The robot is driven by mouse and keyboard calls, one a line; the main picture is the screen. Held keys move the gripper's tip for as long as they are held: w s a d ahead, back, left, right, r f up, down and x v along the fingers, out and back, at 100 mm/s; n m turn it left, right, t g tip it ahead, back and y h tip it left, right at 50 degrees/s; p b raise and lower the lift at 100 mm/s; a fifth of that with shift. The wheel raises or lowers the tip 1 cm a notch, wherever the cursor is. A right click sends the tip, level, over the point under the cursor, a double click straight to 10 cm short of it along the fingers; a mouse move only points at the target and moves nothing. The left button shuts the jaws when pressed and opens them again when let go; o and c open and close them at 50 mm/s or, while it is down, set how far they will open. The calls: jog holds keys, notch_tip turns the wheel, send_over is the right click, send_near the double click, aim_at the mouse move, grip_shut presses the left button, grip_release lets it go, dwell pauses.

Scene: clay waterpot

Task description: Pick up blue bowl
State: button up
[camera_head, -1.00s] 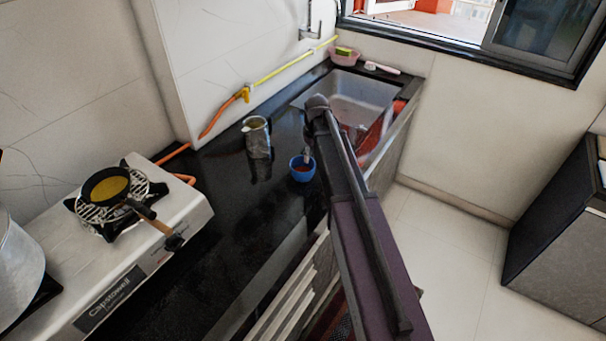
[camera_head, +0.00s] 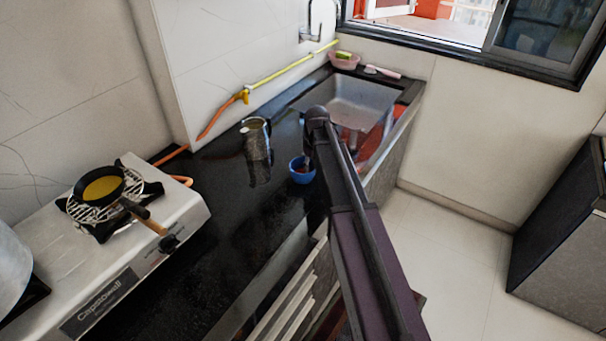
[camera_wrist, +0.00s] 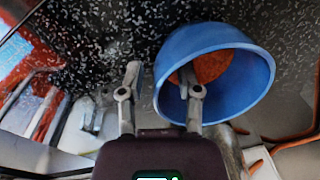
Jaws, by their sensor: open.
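The blue bowl (camera_head: 298,176) sits on the black counter, just left of my arm's end in the head view. In the wrist view the blue bowl (camera_wrist: 240,95) fills the upper right, its opening showing something reddish-brown inside. My gripper (camera_wrist: 160,70) is open around the bowl's near-left rim. One finger is outside the bowl and the other overlaps its opening. I cannot tell whether either finger touches it. In the head view my gripper is mostly hidden behind the arm.
A metal pot (camera_head: 257,140) stands behind and left of the bowl. A white stove (camera_head: 150,228) with a small pan (camera_head: 100,187) is at the left. A sink (camera_head: 360,97) lies beyond my arm. The counter in front of the bowl is clear.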

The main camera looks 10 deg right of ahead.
aim_at(312, 162)
grip_shut()
jog(key=shift+r, duration=0.2)
dwell(0.4)
notch_tip(312, 162, up, 3)
jog(key=p, duration=0.3)
jog(key=shift+f, duration=0.1)
jog(key=s+d, duration=0.1)
jog(key=s, duration=0.4)
jog(key=s+d+r+p, duration=0.1)
jog(key=s, duration=0.4)
jog(key=s+d+p, duration=0.1)
jog(key=s, duration=0.4)
jog(key=shift+s+r, duration=0.4)
